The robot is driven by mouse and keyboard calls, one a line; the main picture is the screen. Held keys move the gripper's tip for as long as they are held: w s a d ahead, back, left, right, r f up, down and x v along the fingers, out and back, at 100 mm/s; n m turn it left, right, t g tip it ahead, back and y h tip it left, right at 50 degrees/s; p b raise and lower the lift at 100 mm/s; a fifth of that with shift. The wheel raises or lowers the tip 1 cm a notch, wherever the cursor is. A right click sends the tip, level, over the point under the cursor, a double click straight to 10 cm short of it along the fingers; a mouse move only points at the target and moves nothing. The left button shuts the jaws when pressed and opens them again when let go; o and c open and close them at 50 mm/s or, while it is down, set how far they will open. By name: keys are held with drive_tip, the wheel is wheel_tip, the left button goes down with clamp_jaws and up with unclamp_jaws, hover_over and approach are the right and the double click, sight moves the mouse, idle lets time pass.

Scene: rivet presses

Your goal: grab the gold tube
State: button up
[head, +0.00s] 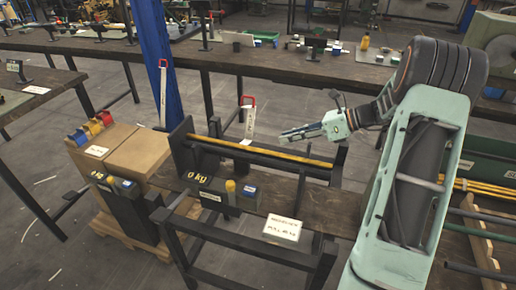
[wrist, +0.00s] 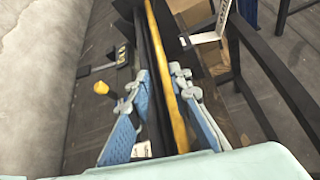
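The gold tube (head: 262,152) lies lengthwise along a dark rail on the black stand, close to level. It also shows in the wrist view (wrist: 172,90), running away from the camera between my fingers. My gripper (head: 284,137) is above the tube, nearer its right half in the head view. In the wrist view my gripper (wrist: 162,82) is open, with one blue-grey finger on each side of the tube. I see no clear contact between the fingers and the tube.
The stand has an upright dark plate (head: 182,146) at the tube's left end and a "0 kg" display. Cardboard boxes (head: 137,152) stand at left. A blue post (head: 157,60) rises behind. More yellow tubes (head: 485,190) lie on a rack at right. A cluttered bench runs behind.

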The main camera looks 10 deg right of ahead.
sight(255, 150)
drive_tip(key=x, duration=0.5)
drive_tip(key=shift+a+f, duration=0.1)
drive_tip(key=shift+f, duration=0.1)
drive_tip(key=x, duration=0.2)
drive_tip(key=b+x, duration=0.1)
drive_tip(key=x, duration=0.2)
drive_tip(key=shift+s+f, duration=0.15)
drive_tip(key=shift+f, duration=0.3)
clamp_jaws()
